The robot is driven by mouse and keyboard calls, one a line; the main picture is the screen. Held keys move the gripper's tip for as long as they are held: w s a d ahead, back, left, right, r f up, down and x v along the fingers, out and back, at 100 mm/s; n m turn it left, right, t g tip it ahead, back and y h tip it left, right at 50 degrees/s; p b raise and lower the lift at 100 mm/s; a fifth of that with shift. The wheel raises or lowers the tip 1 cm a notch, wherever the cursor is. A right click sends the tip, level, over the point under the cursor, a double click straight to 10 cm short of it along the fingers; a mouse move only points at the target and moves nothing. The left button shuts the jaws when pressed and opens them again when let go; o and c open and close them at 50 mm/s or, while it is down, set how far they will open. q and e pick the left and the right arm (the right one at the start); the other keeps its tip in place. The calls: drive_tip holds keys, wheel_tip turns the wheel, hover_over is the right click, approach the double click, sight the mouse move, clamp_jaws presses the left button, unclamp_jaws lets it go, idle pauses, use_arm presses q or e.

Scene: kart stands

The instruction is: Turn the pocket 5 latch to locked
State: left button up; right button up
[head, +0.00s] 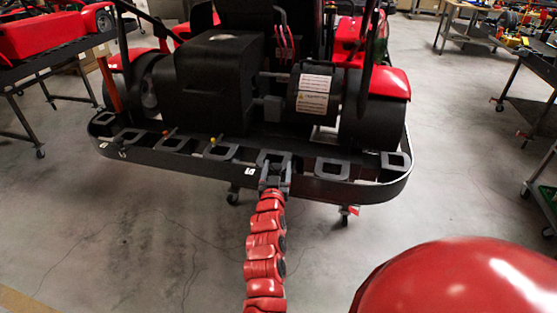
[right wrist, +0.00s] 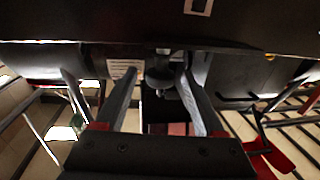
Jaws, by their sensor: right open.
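The black rear rail (head: 330,188) of the kart carries a row of square pockets with small white labels. The label digits are too small to read for certain. My right gripper (head: 274,166), on the red segmented arm, is at a middle pocket, beside a white label (head: 249,171). In the right wrist view, the open fingers of the right gripper (right wrist: 160,72) stand on either side of a dark round latch part (right wrist: 159,76), with gaps showing. The latch's turn position is hard to tell. My left gripper is not in view.
A red-tipped pin (head: 166,134) and a yellow-tipped pin (head: 212,142) stand up from the rail left of the gripper. The kart's black engine block (head: 215,80) rises behind. Another red kart on a stand (head: 40,60) is at left. Floor in front is clear.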

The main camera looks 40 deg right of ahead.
drive_tip(key=shift+b+x, duration=0.3)
drive_tip(key=shift+x, duration=1.6)
clamp_jaws()
